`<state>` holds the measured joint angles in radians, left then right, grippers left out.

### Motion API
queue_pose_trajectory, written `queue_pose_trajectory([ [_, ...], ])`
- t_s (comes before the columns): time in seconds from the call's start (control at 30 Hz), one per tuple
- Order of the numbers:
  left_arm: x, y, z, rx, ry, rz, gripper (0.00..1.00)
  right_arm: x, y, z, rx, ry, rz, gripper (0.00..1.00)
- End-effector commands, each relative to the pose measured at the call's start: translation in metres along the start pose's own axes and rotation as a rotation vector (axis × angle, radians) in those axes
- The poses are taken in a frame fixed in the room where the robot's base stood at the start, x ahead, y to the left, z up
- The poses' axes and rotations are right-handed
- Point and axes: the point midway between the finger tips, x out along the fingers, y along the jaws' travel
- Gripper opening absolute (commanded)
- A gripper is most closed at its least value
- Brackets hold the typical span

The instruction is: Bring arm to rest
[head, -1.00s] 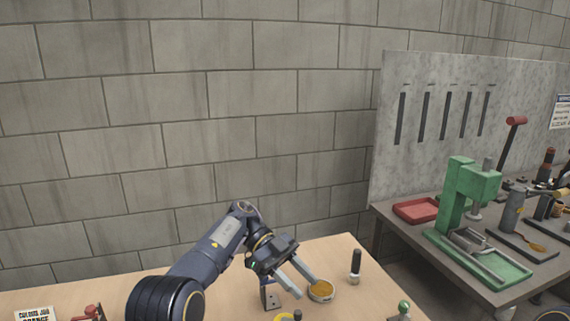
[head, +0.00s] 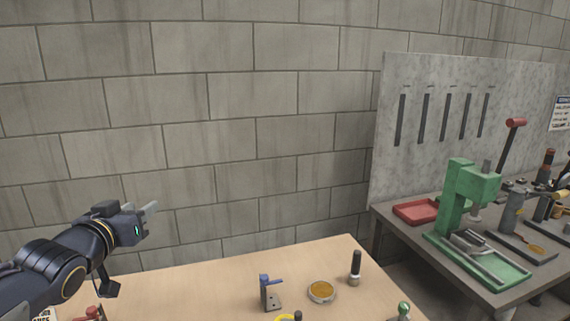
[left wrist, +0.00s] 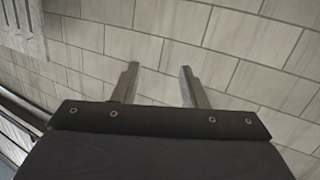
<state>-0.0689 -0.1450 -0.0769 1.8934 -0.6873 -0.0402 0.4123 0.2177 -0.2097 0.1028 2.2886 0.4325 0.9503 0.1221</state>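My left arm comes in from the left in the head view, raised above the left part of the wooden table (head: 205,290). Its gripper (head: 152,209) is in front of the block wall, clear of everything on the table. In the left wrist view the two fingers of the left gripper (left wrist: 158,82) stand apart with nothing between them, and only wall shows beyond. My right gripper is not in view.
A round tin with an orange-brown top (head: 321,291), a black-handled tool (head: 355,268) and a small metal bracket with a blue top (head: 269,292) stand on the table. A workbench at the right holds a green press (head: 462,200) and a red tray (head: 416,211).

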Motion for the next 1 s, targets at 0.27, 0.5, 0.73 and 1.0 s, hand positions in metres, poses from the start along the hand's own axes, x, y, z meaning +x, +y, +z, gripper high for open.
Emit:
queue_pose_trajectory([
  [0.27,-0.141,0.012,0.161,-0.197,-0.551,-0.072,0.39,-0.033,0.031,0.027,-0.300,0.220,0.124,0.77],
  [0.5,-0.227,0.061,0.246,-0.292,-0.860,0.039,0.39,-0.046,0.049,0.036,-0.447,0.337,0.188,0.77],
  [0.73,-0.250,0.078,0.266,-0.315,-0.940,0.086,0.39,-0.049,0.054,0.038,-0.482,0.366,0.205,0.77],
  [1.0,-0.250,0.077,0.265,-0.315,-0.939,0.085,0.39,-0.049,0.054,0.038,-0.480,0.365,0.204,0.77],
])
